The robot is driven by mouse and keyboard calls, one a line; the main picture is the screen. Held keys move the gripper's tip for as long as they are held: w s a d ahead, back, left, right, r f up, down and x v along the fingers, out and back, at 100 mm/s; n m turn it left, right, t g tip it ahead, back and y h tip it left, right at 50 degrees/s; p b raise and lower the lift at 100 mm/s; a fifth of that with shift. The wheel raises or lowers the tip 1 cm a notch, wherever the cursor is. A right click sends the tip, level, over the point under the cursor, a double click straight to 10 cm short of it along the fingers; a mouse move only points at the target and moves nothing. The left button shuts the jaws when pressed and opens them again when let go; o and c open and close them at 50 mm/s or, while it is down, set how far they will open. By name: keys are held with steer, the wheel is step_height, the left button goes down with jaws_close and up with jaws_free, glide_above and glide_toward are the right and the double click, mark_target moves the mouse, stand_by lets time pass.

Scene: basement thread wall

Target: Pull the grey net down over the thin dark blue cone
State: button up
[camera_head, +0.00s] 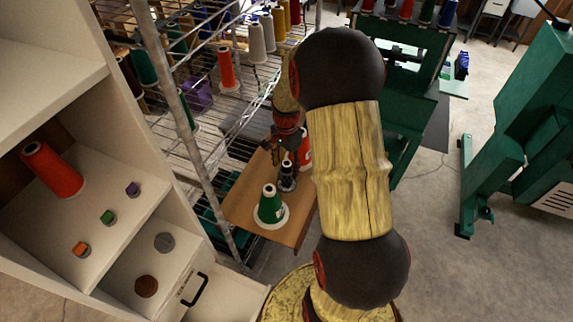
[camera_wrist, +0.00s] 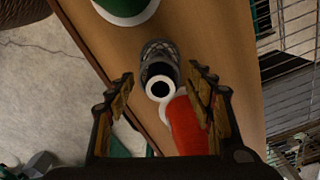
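The thin dark blue cone (camera_head: 287,174) stands on a wooden board, between a green cone and a red cone. In the wrist view, its pale ring-shaped top with a dark hole (camera_wrist: 160,88) faces the camera. A greyish mesh, which looks like the grey net (camera_wrist: 158,49), shows around the cone's dark body; its exact edges are unclear. My gripper (camera_head: 283,143) is above the cone in the head view, partly blurred into the dark background. In the wrist view my gripper (camera_wrist: 163,98) is open, with a finger on each side of the cone's top and visible gaps.
The red cone (camera_wrist: 188,124) is close to the right finger. The green cone (camera_head: 270,207) stands nearer the front of the wooden board (camera_head: 238,206). A wire rack (camera_head: 185,115) with several cones is at left, a white shelf (camera_head: 90,228) farther left, green machines (camera_head: 515,125) right.

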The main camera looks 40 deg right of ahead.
steer(key=o, duration=0.3)
step_height(320, 180, up, 12)
stand_by(0.7)
